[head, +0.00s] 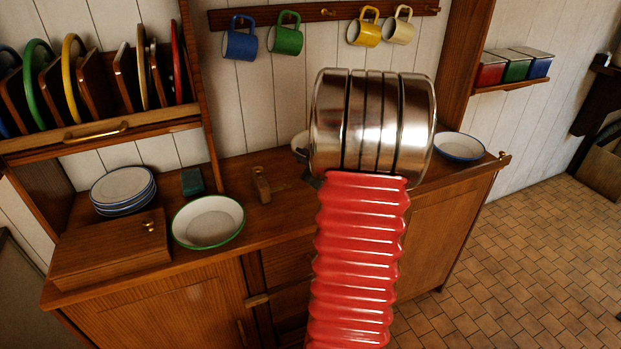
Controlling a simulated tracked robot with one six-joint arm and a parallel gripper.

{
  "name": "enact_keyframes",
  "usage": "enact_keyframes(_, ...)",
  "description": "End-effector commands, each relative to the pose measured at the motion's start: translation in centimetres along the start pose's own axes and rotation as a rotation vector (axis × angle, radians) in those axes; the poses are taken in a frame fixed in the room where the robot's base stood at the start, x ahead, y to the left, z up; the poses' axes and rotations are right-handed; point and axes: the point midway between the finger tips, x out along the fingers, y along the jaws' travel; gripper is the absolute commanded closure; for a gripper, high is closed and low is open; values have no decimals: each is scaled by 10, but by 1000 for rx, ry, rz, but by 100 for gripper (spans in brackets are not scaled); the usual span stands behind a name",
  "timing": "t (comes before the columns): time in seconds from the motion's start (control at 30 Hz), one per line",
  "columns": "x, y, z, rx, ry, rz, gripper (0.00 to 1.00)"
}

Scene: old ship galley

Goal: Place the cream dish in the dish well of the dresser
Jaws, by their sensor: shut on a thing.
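My arm's shiny metal wrist covers most of my gripper (312,181); only a dark bit of it shows at the wrist's left edge, over the dresser top. A small pale edge of the cream dish (299,143) shows there too, and my gripper is shut on it. The rest of the dish and the contact are hidden. The wooden dresser (150,318) spans the view below the wall. I cannot make out an empty dish well; the worktop behind my wrist is hidden.
A green-rimmed dish (208,222) and stacked blue-rimmed plates (123,187) stand left, near a wooden box (108,252). A blue-rimmed dish (460,146) is at the right end. Mugs (286,38) hang above. A plate rack (100,136) is upper left.

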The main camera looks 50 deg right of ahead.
Motion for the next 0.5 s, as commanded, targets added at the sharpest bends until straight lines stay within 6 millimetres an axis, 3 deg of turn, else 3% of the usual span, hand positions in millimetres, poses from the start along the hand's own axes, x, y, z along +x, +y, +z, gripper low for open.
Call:
enact_keyframes(0.23, 12, -24, 29, 3, -2, 0, 100)
enact_keyframes(0.5, 14, -27, 34, 0, 0, 3, 100)
